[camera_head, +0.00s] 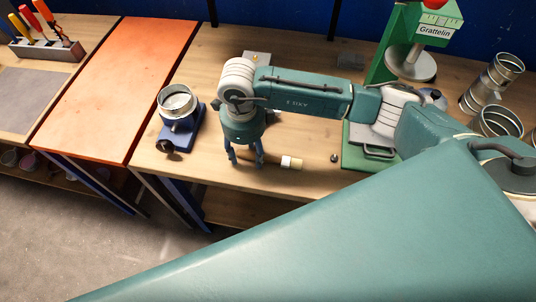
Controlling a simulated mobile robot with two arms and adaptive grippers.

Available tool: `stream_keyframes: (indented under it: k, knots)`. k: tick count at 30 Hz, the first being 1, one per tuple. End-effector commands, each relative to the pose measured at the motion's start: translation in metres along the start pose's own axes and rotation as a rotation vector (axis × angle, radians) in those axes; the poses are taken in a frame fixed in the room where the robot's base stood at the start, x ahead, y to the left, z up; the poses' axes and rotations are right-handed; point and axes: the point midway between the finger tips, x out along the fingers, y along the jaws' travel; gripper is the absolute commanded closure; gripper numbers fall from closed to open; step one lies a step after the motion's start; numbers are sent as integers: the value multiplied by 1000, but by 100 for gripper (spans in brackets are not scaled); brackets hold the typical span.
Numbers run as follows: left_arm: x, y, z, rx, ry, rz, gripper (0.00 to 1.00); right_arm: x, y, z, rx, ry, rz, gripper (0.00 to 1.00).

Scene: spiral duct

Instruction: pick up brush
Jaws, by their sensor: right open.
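The brush lies on the wooden workbench near its front edge, with a pale tip (291,163) pointing right and a brown handle running left behind my fingers. My right gripper (246,160) points down over the brush's handle, with its fingers apart. Part of the handle is hidden by the gripper, and I cannot tell whether the fingers touch it. My left gripper is not in view.
A blue stand with a metal ring (178,102) is left of my gripper. A green press (385,75) stands to the right, with metal duct pieces (492,84) beyond. An orange bench top (118,85) adjoins at left. My arm covers the lower right.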

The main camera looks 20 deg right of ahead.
Motion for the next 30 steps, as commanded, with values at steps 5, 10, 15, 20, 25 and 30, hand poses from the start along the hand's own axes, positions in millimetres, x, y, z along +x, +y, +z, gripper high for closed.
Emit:
stream_keyframes:
  k: [5, 10, 15, 20, 25, 30]
  knots:
    - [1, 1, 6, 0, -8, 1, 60, 0, 0, 0, -1, -1, 0, 52]
    - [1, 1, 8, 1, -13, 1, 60, 0, 0, 0, 0, -1, 1, 86]
    - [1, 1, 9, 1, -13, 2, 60, 0, 0, 0, 0, -1, 1, 98]
    - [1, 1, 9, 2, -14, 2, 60, 0, 0, 0, 0, -1, 1, 98]
    - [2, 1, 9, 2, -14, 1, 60, -3, 0, 1, 0, -2, 1, 98]
    - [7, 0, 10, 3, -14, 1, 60, -17, -1, 2, -1, -5, -1, 98]
